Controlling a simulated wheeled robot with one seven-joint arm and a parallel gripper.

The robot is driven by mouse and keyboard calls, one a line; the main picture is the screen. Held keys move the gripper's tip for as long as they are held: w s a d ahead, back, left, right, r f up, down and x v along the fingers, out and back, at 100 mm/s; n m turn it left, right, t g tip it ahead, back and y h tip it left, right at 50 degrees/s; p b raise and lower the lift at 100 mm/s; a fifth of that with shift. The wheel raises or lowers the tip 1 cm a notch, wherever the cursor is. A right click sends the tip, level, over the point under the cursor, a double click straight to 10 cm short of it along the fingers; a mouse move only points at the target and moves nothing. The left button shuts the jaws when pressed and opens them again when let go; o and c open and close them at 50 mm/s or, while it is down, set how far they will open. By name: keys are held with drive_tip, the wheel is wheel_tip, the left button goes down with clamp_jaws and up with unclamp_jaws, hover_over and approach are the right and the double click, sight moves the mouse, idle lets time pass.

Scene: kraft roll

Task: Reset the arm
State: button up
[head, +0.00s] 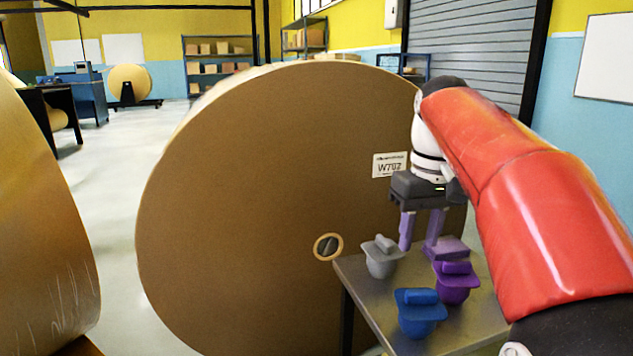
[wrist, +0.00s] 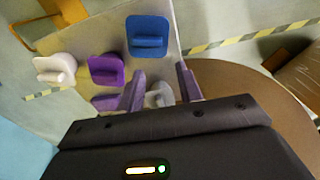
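My gripper (head: 422,236) hangs at the end of my red and white arm, above the back of a small metal table (head: 362,287). Its two purple fingers are apart with nothing between them; they show in the wrist view too (wrist: 162,90). On the table are a grey plug (head: 382,257), a purple plug (head: 456,283) and a blue plug (head: 419,314), each with a raised grip. Another purple piece (head: 447,248) is partly hidden beside the fingers. A white plug (wrist: 56,68) shows only in the wrist view.
A huge kraft roll (head: 260,190) with a white label (head: 389,165) and a round core hole (head: 328,247) stands close beside the table and gripper. Another roll (head: 40,220) is at the left. Open floor (head: 125,165) lies between them.

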drive_tip(key=s+a+f+m+t, duration=0.1)
drive_tip(key=s+f+m+t, duration=0.2)
drive_tip(key=s+f, duration=1.4)
drive_tip(key=shift+s+a+t, duration=0.15)
drive_tip(key=shift+s+t, duration=0.9)
drive_tip(key=shift+t, duration=0.05)
